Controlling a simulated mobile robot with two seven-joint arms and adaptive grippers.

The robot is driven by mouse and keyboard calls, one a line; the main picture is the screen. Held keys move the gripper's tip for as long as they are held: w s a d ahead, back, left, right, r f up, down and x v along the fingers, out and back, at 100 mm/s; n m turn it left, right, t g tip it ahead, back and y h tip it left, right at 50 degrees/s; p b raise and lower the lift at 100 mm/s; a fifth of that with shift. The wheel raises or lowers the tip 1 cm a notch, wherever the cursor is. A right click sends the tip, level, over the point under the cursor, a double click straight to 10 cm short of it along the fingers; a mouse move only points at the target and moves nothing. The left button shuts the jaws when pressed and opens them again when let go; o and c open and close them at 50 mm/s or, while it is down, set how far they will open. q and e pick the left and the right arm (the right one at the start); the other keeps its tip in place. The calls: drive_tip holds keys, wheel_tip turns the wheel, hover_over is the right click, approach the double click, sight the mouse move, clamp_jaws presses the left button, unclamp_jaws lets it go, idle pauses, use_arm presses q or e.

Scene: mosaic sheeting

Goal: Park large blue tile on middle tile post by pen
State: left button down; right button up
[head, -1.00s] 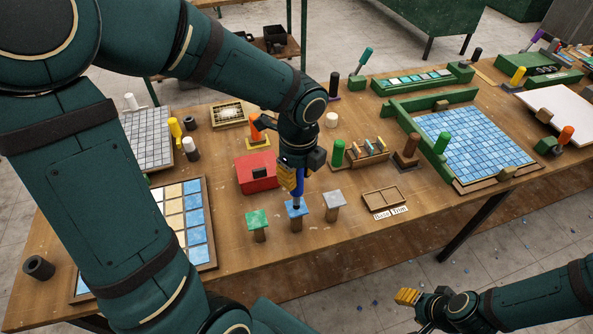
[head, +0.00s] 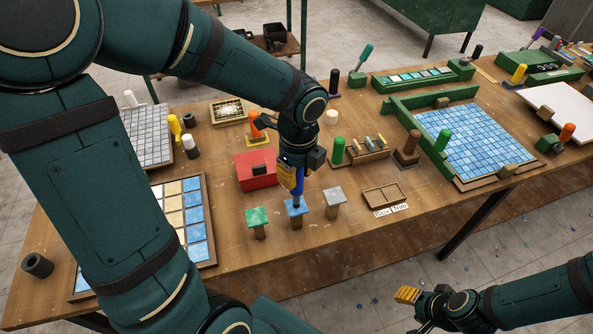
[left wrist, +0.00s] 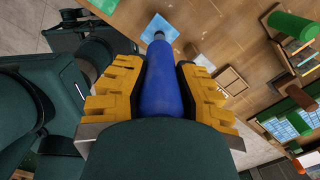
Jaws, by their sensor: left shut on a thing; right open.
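My left gripper (head: 292,178) is shut on a blue pen (left wrist: 168,90), which points down over the row of three tile posts. The pen's dark tip meets the top of the large blue tile (head: 302,208), also visible in the left wrist view (left wrist: 159,26). The tile lies flat at the top of the middle tile post (head: 296,223); I see no clear gap between them. The left post bears a green tile (head: 257,216), the right post a grey one (head: 334,195). My right gripper (head: 406,295) is open and empty, off the table's front edge.
A red box (head: 256,171) stands just behind the posts. A tray of coloured tiles (head: 211,250) lies left of them, a small wooden tray (head: 381,193) right. A rack (head: 366,156) and a green-framed blue mosaic (head: 473,140) stand further right. Bare table lies before the posts.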

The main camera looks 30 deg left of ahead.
use_arm(q)
drive_tip(key=shift+f, duration=0.15)
drive_tip(key=shift+r+p, duration=3.25)
drive_tip(key=shift+r, duration=0.35)
drive_tip(key=shift+f, duration=0.1)
